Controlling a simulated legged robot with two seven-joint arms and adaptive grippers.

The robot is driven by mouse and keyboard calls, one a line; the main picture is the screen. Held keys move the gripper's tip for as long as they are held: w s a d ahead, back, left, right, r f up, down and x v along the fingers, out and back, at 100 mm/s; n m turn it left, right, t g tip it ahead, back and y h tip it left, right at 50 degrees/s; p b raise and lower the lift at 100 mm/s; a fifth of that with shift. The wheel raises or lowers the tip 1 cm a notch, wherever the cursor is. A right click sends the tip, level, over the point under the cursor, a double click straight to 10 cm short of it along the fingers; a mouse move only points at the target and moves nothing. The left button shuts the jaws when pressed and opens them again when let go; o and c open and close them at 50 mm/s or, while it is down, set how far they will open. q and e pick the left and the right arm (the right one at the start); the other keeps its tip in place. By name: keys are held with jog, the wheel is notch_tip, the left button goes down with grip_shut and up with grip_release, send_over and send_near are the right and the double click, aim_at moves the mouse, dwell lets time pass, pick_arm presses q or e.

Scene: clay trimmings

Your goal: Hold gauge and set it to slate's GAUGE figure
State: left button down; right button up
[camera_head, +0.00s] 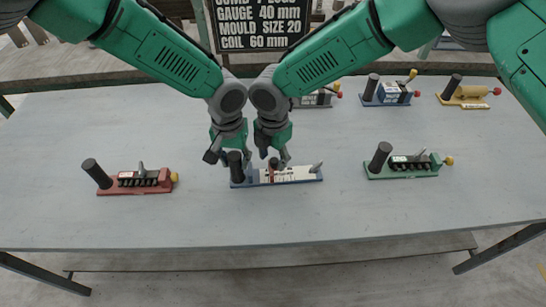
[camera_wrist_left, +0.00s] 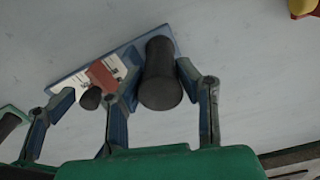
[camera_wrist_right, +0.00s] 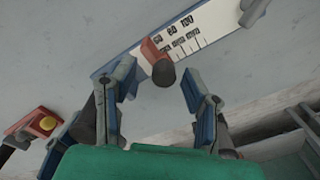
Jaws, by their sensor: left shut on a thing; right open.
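The gauge (camera_head: 300,175) is a blue base with a white marked scale, lying at the front middle of the table. My left gripper (camera_head: 230,160) is shut on its upright black handle (camera_wrist_left: 160,75) at the left end. My right gripper (camera_head: 273,158) is open over the scale. In the right wrist view, the gauge's red slider (camera_wrist_right: 152,50) with its dark knob (camera_wrist_right: 163,72) stands between the open fingers, apart from them.
A red tool (camera_head: 140,182) lies to the left and a green tool (camera_head: 405,166) to the right, both with black handles. Blue (camera_head: 388,97), yellow (camera_head: 465,97) and grey (camera_head: 318,99) tools stand farther back. The table's left rear is clear. My grippers are close together.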

aim_at(271, 159)
jog(key=shift+a+f, duration=0.15)
jog(key=shift+f, duration=0.1)
grip_shut()
jog(key=shift+a, duration=0.1)
grip_release()
jog(key=shift+r, duration=0.1)
notch_tip(271, 159, up, 12)
dwell(0.6)
